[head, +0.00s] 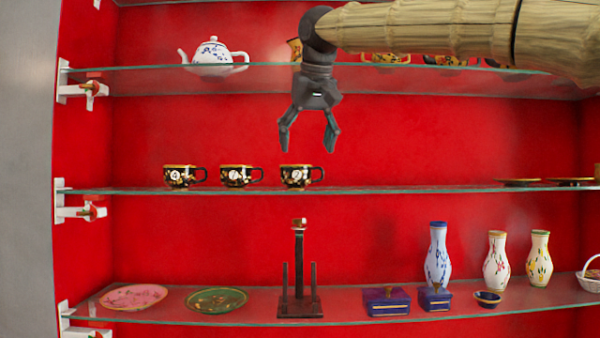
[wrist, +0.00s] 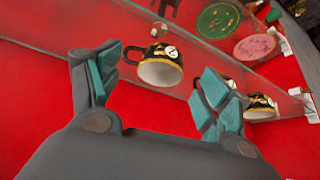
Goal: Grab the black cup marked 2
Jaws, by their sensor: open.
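Three black cups with gold rims, floral decoration and round white number marks stand in a row on the middle glass shelf. The right cup (head: 296,177) has a mark that looks like a 2; it is large in the wrist view (wrist: 160,70), between the finger lines. The middle cup (head: 236,176) and left cup (head: 179,176) have marks too small to read surely. My gripper (head: 308,148) is open and empty, pointing down, above the right cup in the head view and apart from it. In the wrist view the right finger partly hides another cup.
The glass shelf (head: 420,187) is clear right of the cups up to some flat dishes (head: 518,182). The upper shelf holds a white teapot (head: 213,58). Below stand a dark stand (head: 299,270), plates (head: 216,300), blue boxes (head: 387,302) and vases (head: 438,255).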

